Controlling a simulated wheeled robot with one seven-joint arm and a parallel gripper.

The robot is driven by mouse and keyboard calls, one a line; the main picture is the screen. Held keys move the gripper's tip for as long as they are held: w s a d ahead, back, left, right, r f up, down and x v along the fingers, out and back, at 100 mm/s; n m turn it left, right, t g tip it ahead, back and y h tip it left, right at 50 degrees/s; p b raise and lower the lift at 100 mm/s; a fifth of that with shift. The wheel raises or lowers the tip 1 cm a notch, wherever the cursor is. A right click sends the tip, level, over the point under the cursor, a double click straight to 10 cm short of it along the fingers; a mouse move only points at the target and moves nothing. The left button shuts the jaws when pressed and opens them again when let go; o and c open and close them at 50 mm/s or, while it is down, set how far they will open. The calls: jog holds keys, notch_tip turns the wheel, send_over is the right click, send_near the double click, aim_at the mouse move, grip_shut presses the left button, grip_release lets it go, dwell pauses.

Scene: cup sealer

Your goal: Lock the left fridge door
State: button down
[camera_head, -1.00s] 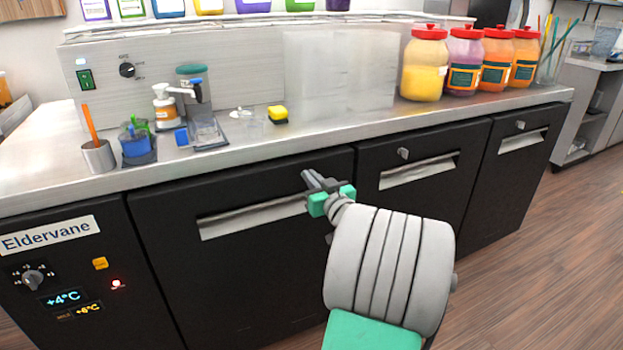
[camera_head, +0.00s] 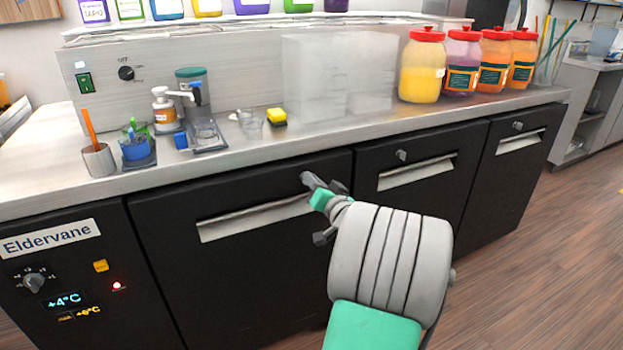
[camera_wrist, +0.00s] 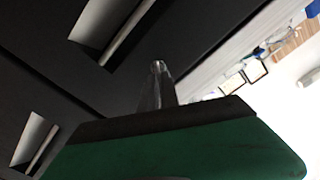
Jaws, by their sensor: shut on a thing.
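The left fridge door (camera_head: 240,265) is black and shut flush, with a long pale recessed handle (camera_head: 255,216). My gripper (camera_head: 312,183) is at the upper right corner of this door, just below the counter edge. Its grey fingertips are shut on the door's small lock knob, which they mostly cover, so its exact angle cannot be told. In the wrist view my gripper's narrow fingers (camera_wrist: 158,85) reach up to the dark door front above the green gripper body.
The middle door (camera_head: 415,200) and right door (camera_head: 505,170) are shut, each with a grey lock knob above its handle. Wooden floor is free at right.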

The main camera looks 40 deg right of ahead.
jog(key=m+p, duration=0.2)
jog(key=m, duration=0.1)
jog(key=m+p, duration=0.2)
jog(key=m, duration=0.2)
jog(key=f+m+p, duration=0.1)
jog(key=m+p, duration=0.1)
jog(key=m, duration=0.2)
jog(key=shift+d, duration=0.25)
jog(key=shift+m, duration=0.3)
jog(key=c, duration=1.6)
grip_release()
jog(key=shift+s, duration=0.1)
jog(key=v, duration=0.7)
jog(key=shift+s+a, duration=0.2)
jog(key=shift+s, duration=0.15)
